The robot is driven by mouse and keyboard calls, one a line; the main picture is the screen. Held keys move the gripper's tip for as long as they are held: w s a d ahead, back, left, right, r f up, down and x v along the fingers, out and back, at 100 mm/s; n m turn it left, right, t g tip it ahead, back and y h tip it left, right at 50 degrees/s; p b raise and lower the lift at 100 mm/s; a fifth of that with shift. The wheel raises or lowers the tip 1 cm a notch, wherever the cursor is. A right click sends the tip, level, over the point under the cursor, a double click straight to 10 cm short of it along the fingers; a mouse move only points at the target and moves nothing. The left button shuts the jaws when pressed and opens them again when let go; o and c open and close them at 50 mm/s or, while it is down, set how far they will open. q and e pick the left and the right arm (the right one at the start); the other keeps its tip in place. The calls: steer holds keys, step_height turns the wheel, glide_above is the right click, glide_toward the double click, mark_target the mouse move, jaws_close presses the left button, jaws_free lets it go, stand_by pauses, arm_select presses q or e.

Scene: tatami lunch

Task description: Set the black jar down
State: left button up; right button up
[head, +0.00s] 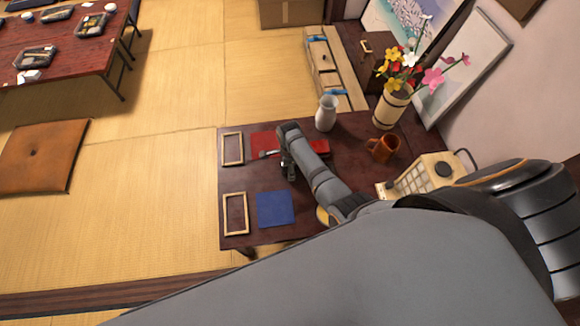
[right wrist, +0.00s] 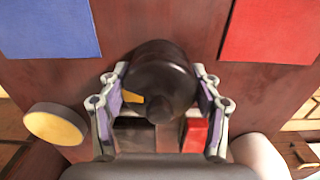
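The black jar (right wrist: 160,80) shows in the right wrist view, dark and glossy with a rounded knob. It sits between the two fingers of my right gripper (right wrist: 160,102), which press against its sides. In the head view my right gripper (head: 287,164) is over the dark table (head: 345,160), between the red mat (head: 265,142) and the blue mat (head: 275,209). My left gripper is not in view.
A white vase (head: 326,114), brown mug (head: 383,148), flower pot (head: 391,108) and cream lantern-like box (head: 428,176) stand toward the table's right. Two wooden frames (head: 233,148) (head: 236,213) lie along its left edge. A yellow disc (right wrist: 55,124) lies near the gripper. Bare tabletop shows between the mats.

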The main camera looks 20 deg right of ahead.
steer(key=o, duration=0.5)
steer(key=shift+c, duration=0.2)
steer(key=shift+r, duration=0.15)
